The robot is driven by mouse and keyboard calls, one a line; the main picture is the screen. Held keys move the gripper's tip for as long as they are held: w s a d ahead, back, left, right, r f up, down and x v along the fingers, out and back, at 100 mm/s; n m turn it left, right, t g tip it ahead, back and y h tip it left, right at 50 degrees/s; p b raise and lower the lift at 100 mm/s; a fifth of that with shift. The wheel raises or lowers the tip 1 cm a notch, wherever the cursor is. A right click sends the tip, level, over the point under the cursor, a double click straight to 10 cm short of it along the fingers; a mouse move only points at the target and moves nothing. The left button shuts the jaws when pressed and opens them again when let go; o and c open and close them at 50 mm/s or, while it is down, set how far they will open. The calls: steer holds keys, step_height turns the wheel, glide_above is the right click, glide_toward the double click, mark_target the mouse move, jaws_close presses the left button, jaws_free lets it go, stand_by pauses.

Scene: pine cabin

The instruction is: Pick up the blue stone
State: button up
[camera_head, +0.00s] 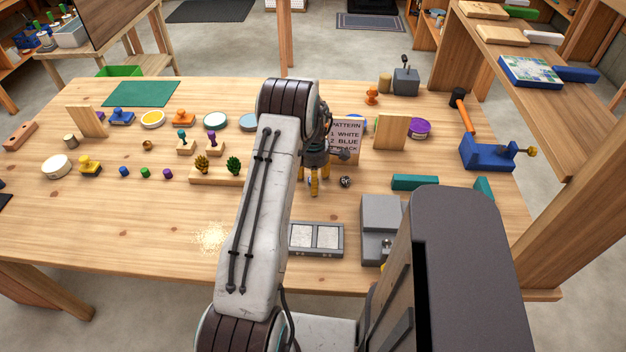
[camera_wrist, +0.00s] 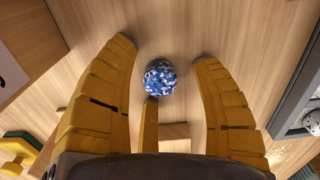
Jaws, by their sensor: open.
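The blue stone (camera_wrist: 160,78) is a round ball speckled blue and white in the wrist view. It sits on the wooden table between the spread yellow fingers of my gripper (camera_wrist: 160,60). The side fingers stand clear of it, and the middle finger's tip is close below it in the picture. In the head view my gripper (camera_head: 314,186) points down over the table, open and empty. A small dark round ball (camera_head: 345,181) just right of its fingers appears to be the same stone. Its color is hard to tell there.
A pattern sign (camera_head: 346,138) stands close behind the gripper, with a wooden block (camera_head: 391,131) to its right. A grey two-cell tray (camera_head: 316,239) lies nearer me. Bare table lies front left.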

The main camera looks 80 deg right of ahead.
jaws_close()
stand_by(0.7)
